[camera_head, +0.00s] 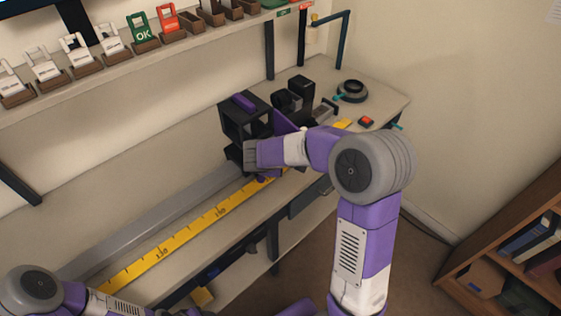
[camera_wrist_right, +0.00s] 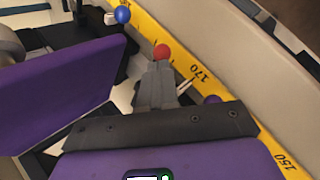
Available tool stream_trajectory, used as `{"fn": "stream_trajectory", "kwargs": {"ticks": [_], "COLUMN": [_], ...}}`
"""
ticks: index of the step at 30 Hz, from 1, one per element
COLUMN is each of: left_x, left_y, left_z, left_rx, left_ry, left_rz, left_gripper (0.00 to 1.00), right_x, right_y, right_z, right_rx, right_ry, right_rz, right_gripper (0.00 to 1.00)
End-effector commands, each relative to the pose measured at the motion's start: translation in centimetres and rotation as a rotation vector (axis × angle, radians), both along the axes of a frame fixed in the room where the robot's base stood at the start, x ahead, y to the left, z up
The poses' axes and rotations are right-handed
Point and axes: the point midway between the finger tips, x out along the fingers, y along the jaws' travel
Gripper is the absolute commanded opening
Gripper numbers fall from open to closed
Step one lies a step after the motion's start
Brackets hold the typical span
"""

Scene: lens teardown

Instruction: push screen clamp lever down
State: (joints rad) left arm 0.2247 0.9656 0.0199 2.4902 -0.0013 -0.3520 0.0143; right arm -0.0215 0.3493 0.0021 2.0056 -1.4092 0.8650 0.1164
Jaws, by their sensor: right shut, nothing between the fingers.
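A dark frame fixture (camera_head: 232,122) with purple parts stands on the bench rail in the head view. In the right wrist view, my right gripper (camera_wrist_right: 158,68) is shut and empty. A red ball knob (camera_wrist_right: 162,51) shows right at its fingertips; I cannot tell whether they touch. I cannot tell which knob belongs to the screen clamp lever. In the head view my right arm hides these levers. My left gripper is out of view.
A purple panel (camera_wrist_right: 65,100) stands close left of the right gripper. A yellow ruler (camera_head: 190,232) runs along the bench, beside a grey rail (camera_head: 150,225). Black parts (camera_head: 300,90), a round dark device (camera_head: 352,91) and a red button (camera_head: 367,121) are farther right. A shelf with holders is above.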

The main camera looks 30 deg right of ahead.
Motion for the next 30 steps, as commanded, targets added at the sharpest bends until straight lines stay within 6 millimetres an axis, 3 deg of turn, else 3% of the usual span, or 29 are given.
{"fn": "stream_trajectory", "kwargs": {"ticks": [30], "left_x": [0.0], "left_y": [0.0], "left_z": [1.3], "left_rx": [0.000], "left_ry": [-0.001], "left_rz": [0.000], "left_gripper": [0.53], "right_x": [-0.3], "right_y": [0.6], "right_z": [2.5], "right_rx": [0.000], "right_ry": [-0.004], "right_rz": [0.004], "right_gripper": [0.00]}}
